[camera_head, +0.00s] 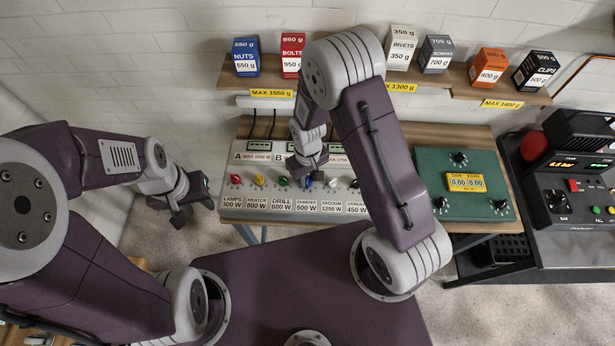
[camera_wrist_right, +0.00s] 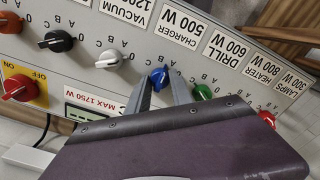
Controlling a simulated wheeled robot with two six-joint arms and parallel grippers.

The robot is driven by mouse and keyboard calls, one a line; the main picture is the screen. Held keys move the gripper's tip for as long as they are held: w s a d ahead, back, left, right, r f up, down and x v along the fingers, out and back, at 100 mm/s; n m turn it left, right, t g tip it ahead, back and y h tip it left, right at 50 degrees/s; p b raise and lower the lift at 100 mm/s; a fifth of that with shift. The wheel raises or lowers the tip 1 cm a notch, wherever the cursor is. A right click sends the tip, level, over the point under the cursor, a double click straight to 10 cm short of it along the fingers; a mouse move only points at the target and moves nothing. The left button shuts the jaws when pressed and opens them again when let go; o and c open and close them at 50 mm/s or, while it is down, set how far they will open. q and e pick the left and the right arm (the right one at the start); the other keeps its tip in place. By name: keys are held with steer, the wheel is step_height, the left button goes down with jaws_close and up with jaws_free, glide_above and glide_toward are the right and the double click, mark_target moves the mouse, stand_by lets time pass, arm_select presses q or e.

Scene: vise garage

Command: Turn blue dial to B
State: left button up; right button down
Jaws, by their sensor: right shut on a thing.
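In the head view my right gripper (camera_head: 305,179) reaches down to the panel and largely covers this dial. The fingers hide some of the letters around the dial, so I cannot tell which one it points to. My left gripper (camera_head: 193,203) hangs left of the panel, away from the dials, its opening unclear.
A green dial (camera_wrist_right: 202,92) and a white dial (camera_wrist_right: 110,61) flank the blue one. Further along are a black dial (camera_wrist_right: 57,41) and a red ON/OFF switch (camera_wrist_right: 19,88). A green box (camera_head: 465,207) stands right of the panel. A shelf (camera_head: 341,77) with weight-labelled boxes hangs behind.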

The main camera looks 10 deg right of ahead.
mark_target(308, 179)
steer(key=shift+n, duration=2.1)
steer(key=c, duration=1.1)
jaws_free()
steer(key=shift+c, duration=0.2)
step_height(308, 179, up, 9)
steer(key=shift+s+r+b, duration=0.1)
steer(key=shift+b, duration=0.5)
